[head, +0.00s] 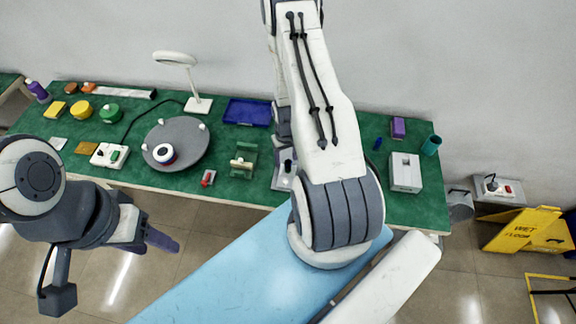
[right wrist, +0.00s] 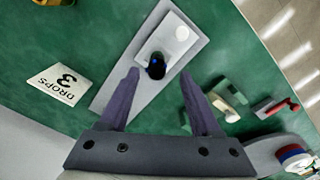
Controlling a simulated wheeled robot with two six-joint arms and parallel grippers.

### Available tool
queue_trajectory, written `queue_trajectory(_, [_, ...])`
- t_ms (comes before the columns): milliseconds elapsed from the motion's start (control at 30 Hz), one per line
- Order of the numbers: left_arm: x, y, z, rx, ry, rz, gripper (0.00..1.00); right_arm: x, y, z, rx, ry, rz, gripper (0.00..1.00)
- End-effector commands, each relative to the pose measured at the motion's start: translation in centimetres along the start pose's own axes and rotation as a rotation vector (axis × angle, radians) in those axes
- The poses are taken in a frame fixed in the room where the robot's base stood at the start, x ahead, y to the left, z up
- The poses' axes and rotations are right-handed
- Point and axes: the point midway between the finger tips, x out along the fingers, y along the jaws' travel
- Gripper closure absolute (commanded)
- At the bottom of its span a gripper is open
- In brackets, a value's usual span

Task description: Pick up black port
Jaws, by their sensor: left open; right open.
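The black port (right wrist: 156,68) is a small dark rounded piece with a blue spot. It stands on a grey plate (right wrist: 182,55) near a white block with a round pale top. In the head view the black port (head: 288,165) is partly beside my right arm. My right gripper (right wrist: 160,76) is open, its two purple fingers pointing at the plate with the port between and just beyond the tips; contact cannot be told. In the head view the right fingers are hidden by the arm. My left gripper (head: 161,240) is open and empty, in front of the table's edge.
On the green table, a green holder (head: 243,160) and a red piece (head: 208,178) lie left of the plate. A grey turntable (head: 190,143) stands further left. A white box (head: 405,172) stands right. A "3 DROPS" card (right wrist: 58,85) lies near the plate.

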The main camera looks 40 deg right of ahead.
Motion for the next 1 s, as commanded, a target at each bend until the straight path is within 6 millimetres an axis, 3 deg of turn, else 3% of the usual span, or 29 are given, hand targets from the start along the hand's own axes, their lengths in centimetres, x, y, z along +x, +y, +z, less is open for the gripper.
queue_trajectory(100, [2.0, -0.1, 0.1, -0.002, 0.0, 0.0, 0.46, 2.4, 0.3, 0.2, 0.002, -0.001, -0.001, 0.35])
queue_trajectory(300, [4.0, -0.3, 0.2, -0.006, 0.0, 0.0, 0.46, 4.5, 0.4, 0.3, 0.001, -0.001, -0.001, 0.35])
queue_trajectory(633, [4.1, -0.3, 0.2, -0.007, 0.0, 0.0, 0.46, 4.7, 0.4, 0.3, 0.001, -0.001, -0.001, 0.35])
queue_trajectory(667, [4.1, -0.3, 0.2, -0.007, 0.0, 0.0, 0.46, 4.7, 0.4, 0.3, 0.001, -0.001, -0.001, 0.39])
queue_trajectory(800, [4.1, -0.3, 0.2, -0.007, 0.0, 0.0, 0.46, 4.7, 0.4, 0.3, 0.001, -0.001, -0.001, 0.93])
queue_trajectory(833, [4.1, -0.3, 0.2, -0.007, 0.0, 0.0, 0.46, 4.7, 0.4, 0.3, 0.001, -0.001, -0.001, 1.0])
queue_trajectory(1000, [4.1, -0.3, 0.2, -0.007, 0.0, 0.0, 0.46, 4.7, 0.4, 0.3, 0.001, -0.001, -0.001, 1.0])
